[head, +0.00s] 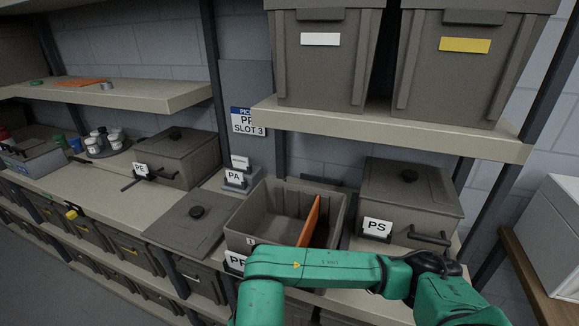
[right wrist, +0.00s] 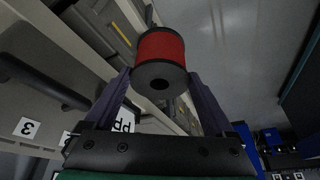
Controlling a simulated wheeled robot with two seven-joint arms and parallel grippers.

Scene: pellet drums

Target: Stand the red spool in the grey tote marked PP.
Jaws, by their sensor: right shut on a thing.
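The red spool (right wrist: 161,46), with black flanges, is held between the two purple fingers of my right gripper (right wrist: 159,76) in the right wrist view. The spool is not visible in the head view. The grey tote marked PP (head: 262,200) stands open on the shelf in the head view, with an orange panel (head: 313,218) upright inside. My green right arm crosses in front of it and hides part of its front; the right gripper is out of that view. The PP label (right wrist: 122,126) shows beside the gripper in the right wrist view. My left gripper is not in view.
A lid (head: 188,226) lies left of the tote. A shelf (head: 400,127) with large bins overhangs the tote's back. Small white jars (head: 94,144) stand far left.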

